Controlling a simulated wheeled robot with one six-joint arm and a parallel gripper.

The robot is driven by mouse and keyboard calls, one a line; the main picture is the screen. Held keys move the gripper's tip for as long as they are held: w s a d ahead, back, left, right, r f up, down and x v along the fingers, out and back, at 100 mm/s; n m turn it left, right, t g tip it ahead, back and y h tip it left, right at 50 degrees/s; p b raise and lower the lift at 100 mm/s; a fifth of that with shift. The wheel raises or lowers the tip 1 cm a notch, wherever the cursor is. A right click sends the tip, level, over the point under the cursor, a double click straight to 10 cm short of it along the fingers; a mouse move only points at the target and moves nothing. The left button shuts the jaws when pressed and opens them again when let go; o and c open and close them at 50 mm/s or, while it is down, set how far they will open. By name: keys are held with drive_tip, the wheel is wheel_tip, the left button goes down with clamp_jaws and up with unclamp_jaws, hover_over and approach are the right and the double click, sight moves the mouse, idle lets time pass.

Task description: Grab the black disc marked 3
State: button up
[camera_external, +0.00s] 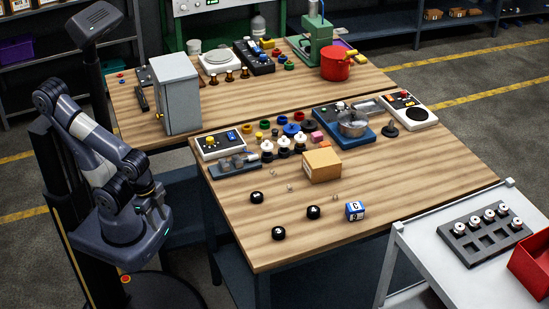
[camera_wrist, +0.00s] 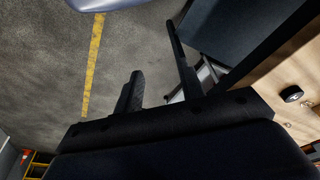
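Three black discs lie on the near part of the wooden bench: one at the left (camera_external: 256,197), one nearest the front edge (camera_external: 279,233) and one to the right (camera_external: 313,212). Each has a small light mark on top, too small to read, so I cannot tell which is marked 3. In the wrist view one black disc (camera_wrist: 292,93) shows at the right edge. My gripper (camera_wrist: 152,50) has its two dark fingers apart with nothing between them, over the floor beside the bench. In the external view my arm is folded left of the bench and the fingers cannot be made out.
A blue-and-white cube (camera_external: 355,211) marked C and a cardboard box (camera_external: 322,165) stand near the discs. Several small metal pieces lie around. A control box (camera_external: 221,144) and several knobs sit farther back. A white cart (camera_external: 437,275) with a grey tray stands right. The bench's front-left corner is clear.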

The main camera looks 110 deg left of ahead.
drive_tip(key=o, duration=0.6)
drive_tip(key=shift+s+f, duration=0.1)
drive_tip(key=shift+c, duration=0.2)
drive_tip(key=n+t+y+b, duration=0.5)
drive_tip(key=t+b, duration=0.2)
drive_tip(key=t, duration=0.3)
approach(271, 236)
drive_tip(key=w+a, duration=0.1)
drive_tip(key=w+a+b, duration=0.1)
drive_tip(key=w, duration=0.1)
drive_tip(key=shift+w, duration=0.3)
drive_tip(key=shift+r+x, duration=0.2)
drive_tip(key=shift+x, duration=2.5)
